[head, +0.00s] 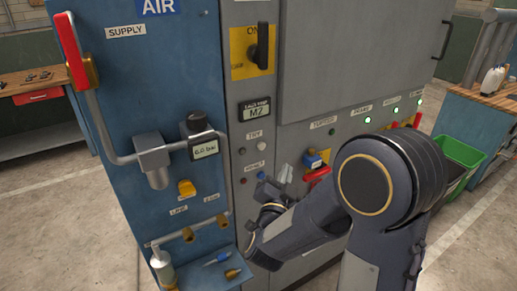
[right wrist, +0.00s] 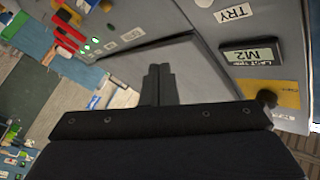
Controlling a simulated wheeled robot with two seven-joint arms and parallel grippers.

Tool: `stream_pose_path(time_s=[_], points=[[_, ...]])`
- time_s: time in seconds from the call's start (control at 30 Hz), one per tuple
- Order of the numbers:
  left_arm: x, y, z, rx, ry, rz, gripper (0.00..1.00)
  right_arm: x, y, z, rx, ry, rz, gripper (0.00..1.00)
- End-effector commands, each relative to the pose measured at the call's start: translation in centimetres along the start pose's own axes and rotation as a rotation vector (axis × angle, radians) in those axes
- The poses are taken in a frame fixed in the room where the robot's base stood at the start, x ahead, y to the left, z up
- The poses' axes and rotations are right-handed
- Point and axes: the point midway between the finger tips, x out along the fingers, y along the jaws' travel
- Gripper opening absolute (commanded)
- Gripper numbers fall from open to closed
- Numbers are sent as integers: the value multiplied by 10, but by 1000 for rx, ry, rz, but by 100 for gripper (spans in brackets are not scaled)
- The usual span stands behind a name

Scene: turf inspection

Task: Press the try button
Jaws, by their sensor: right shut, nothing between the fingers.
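The TRY label (head: 254,134) is on the grey cabinet, under the small display reading M2 (head: 256,111). Small round fittings sit just below the label, too small for me to tell which is the try button. That view also shows the TRY label (right wrist: 233,12). My left gripper is not in view.
On the left is a blue AIR panel (head: 130,60) with a red-handled lever (head: 70,50), pipes and a gauge (head: 200,140). A yellow-backed rotary switch (head: 255,50) sits above the display. A green bin (head: 460,152) stands at the right.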

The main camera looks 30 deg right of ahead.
Motion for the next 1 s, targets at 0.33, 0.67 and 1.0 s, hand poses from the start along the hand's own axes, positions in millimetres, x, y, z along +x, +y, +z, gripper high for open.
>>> stream_pose_path(time_s=[0.33, 0.67, 1.0], points=[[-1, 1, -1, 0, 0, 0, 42, 8, -6, 5, -1, -1, -1, 0], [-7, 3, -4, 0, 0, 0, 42, 40, -29, 28, -1, -1, 0, 0], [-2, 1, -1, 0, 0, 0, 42, 60, -43, 44, 1, -2, -1, 0]])
